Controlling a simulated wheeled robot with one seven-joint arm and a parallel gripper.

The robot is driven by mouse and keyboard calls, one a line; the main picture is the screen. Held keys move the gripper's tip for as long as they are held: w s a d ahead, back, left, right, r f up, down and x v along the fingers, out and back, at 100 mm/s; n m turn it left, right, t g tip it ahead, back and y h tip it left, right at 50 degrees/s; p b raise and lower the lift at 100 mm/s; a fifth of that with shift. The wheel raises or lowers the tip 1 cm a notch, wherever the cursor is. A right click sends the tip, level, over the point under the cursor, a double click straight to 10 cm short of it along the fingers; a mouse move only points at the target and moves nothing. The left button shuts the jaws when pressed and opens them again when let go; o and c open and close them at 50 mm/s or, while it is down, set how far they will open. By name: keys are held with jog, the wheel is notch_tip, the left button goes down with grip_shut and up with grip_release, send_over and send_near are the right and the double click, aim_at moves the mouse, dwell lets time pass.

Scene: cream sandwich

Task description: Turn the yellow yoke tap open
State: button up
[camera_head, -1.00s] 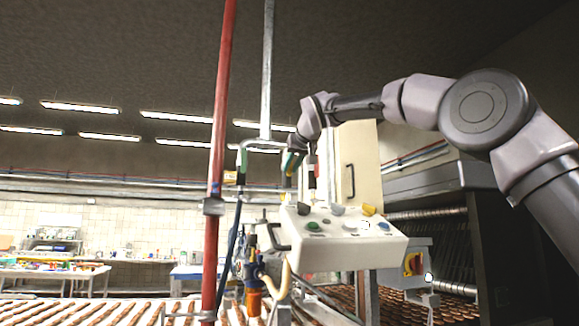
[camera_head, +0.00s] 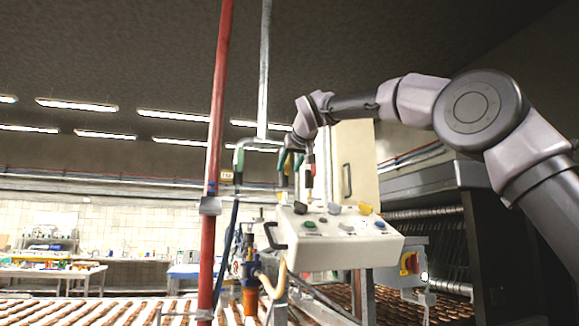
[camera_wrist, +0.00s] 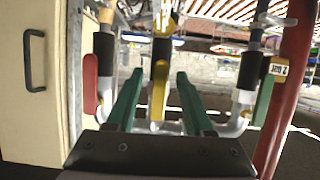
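The yellow yoke tap (camera_wrist: 159,90) is a long yellow handle on a vertical pipe with a black sleeve, at the middle of the wrist view. My gripper (camera_wrist: 160,85) is open, with one green finger on each side of the yellow handle and a visible gap on both sides. In the head view my gripper (camera_head: 290,162) is at the valve pipes above the control box. I cannot make out the yellow handle there, behind my fingers and wrist.
A red tap handle (camera_wrist: 90,84) is left of my fingers and a green one (camera_wrist: 264,100) right. A red pole (camera_head: 216,150) stands left of the valves. A control box (camera_head: 340,238) is just below my gripper, and a cream cabinet (camera_head: 355,165) is close on the right.

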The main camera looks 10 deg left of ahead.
jog(key=v, duration=1)
jog(key=shift+s, duration=0.35)
jog(key=shift+d+r, duration=0.15)
